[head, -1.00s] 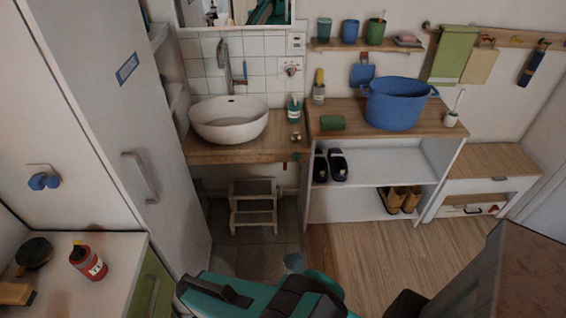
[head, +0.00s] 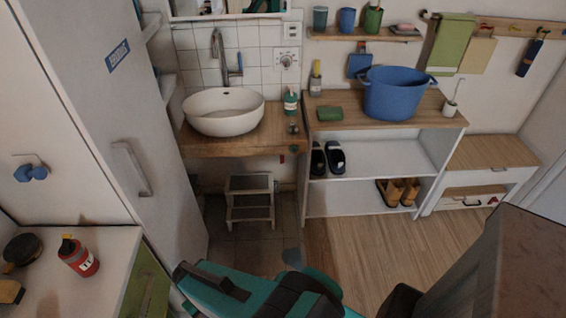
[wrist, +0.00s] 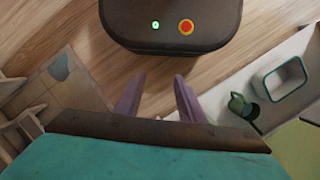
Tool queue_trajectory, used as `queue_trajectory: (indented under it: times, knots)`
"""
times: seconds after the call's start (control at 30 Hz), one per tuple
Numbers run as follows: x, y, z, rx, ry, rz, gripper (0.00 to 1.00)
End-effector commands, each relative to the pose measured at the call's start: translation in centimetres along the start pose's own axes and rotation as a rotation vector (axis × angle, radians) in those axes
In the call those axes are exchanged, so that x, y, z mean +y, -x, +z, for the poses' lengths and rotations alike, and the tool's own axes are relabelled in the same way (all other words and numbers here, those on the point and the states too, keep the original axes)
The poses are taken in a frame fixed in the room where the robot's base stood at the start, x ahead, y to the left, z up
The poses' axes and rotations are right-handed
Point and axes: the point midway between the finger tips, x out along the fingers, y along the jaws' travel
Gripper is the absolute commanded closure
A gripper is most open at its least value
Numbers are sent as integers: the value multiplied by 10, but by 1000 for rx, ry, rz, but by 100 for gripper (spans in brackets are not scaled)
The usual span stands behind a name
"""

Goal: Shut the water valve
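A blue knob (head: 30,172) on a small wall fitting is at the far left in the head view; it looks like a valve handle, but I cannot be sure. A round dial on a white plate (head: 287,61) is on the tiles right of the tap (head: 222,58). A small red part (head: 293,148) shows at the wooden counter's front edge. My gripper (wrist: 157,82) shows in the wrist view with two purple fingers apart and nothing between them. It points at the floor, away from these fittings. The head view shows my arm but not the fingers.
A tall grey cabinet (head: 150,215) stands between the blue knob and the sink (head: 224,112). A step stool (head: 250,213) is under the sink. A blue tub (head: 390,95) sits on the shelf unit. Wooden floor (head: 345,245) is clear.

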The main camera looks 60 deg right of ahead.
Motion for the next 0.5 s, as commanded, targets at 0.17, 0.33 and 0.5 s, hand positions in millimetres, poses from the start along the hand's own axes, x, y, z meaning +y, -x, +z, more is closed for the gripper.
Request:
queue_trajectory:
  times: [0.17, 0.33, 0.5]
  knots:
    - [30, -20, -58, 139, -82, -3, 64]
    - [63, -25, -104, 268, -158, 1, 64]
    - [101, -27, -147, 396, -233, 11, 64]
